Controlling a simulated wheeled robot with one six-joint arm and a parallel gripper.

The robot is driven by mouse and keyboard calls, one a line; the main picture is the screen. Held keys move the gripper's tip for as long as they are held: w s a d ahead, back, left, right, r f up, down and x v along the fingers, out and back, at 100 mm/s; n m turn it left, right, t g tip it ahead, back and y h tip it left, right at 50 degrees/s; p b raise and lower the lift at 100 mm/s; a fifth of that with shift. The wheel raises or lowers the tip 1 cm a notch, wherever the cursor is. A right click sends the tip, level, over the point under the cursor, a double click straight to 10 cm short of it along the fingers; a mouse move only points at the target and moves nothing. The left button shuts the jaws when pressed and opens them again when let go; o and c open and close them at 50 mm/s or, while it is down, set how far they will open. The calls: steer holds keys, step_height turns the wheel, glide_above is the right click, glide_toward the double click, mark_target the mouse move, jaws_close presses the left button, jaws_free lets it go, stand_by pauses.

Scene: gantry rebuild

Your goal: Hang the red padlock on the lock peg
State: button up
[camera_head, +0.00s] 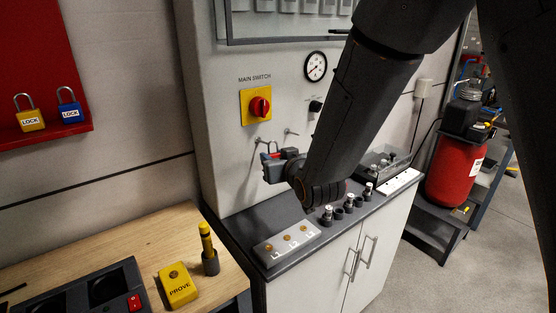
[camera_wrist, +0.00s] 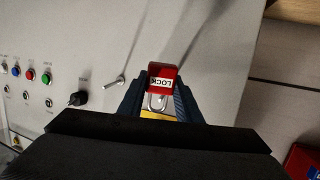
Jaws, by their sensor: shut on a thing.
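The red padlock (camera_wrist: 162,76) is held between the fingers of my gripper (camera_wrist: 157,100), its LOCK label visible in the wrist view. Its metal shackle (camera_wrist: 155,102) shows between the fingers. In the head view my gripper (camera_head: 273,160) is at the grey cabinet front, below the yellow main switch plate (camera_head: 247,113), and only a little of the padlock's red shows. One metal peg (camera_head: 291,132) stands right of the gripper, also seen in the wrist view (camera_wrist: 115,82). Another peg (camera_head: 258,140) is just above the gripper. I cannot tell whether the shackle touches it.
A yellow padlock (camera_head: 30,121) and a blue padlock (camera_head: 70,112) are on the red board at left. Below the gripper, the dark counter (camera_head: 245,226) holds a light panel (camera_head: 287,243) and several small fittings. A black knob (camera_wrist: 77,98) protrudes near the right-hand peg.

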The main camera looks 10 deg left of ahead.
steer(key=shift+w+a+f+b, duration=0.25)
steer(key=shift+w+a+b, duration=0.1)
steer(key=shift+w+a, duration=0.4)
steer(key=shift+w+a+f+b, duration=0.3)
steer(key=shift+w+a, duration=0.3)
steer(key=shift+a, duration=0.2)
steer(key=o, duration=1.2)
steer(key=shift+s, duration=0.1)
